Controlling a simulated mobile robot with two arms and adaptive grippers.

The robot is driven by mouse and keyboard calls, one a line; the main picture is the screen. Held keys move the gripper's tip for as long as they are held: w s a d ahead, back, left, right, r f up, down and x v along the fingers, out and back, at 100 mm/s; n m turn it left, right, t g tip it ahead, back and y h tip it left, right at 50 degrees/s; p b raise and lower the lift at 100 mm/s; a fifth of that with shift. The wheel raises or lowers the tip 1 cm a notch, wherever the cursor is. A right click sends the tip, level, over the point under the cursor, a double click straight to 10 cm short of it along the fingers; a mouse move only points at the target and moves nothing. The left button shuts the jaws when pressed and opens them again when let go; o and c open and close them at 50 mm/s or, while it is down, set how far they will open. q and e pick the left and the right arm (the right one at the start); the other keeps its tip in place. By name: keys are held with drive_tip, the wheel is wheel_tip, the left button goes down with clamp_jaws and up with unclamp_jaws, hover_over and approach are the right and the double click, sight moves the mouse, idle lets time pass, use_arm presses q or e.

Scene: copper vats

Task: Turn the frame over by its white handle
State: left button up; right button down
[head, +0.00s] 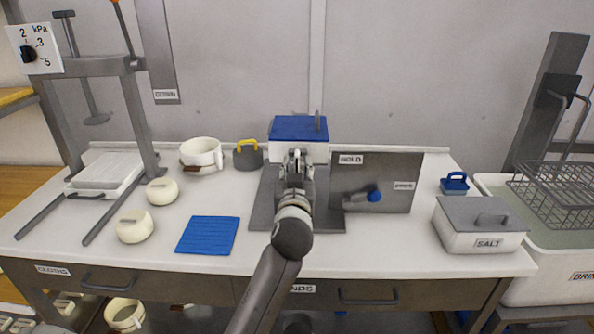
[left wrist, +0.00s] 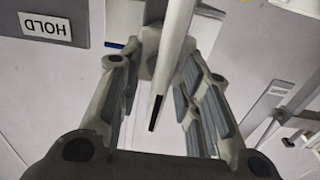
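The frame seems to be the white block with a blue face (head: 299,128) at the middle back of the table, on a grey stand (head: 262,205). My left gripper (head: 295,160) is at its front, and my arm hides part of it. In the left wrist view a pale handle-like bar (left wrist: 172,72) runs between the two fingers of my left gripper (left wrist: 160,62). A white lump at the bar's far part lies between the fingertips. Whether the fingers press on it cannot be told. My right gripper is not in view.
A grey panel labelled HOLD (head: 389,182), with a blue-ended knob (head: 373,196), is right of the gripper. A blue mat (head: 208,235) lies front left. A salt box (head: 480,235) is at the right. White cheese-like rounds (head: 135,227) and a press (head: 100,68) are at the left.

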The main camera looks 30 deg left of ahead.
use_arm(q)
clamp_jaws()
idle(0.4)
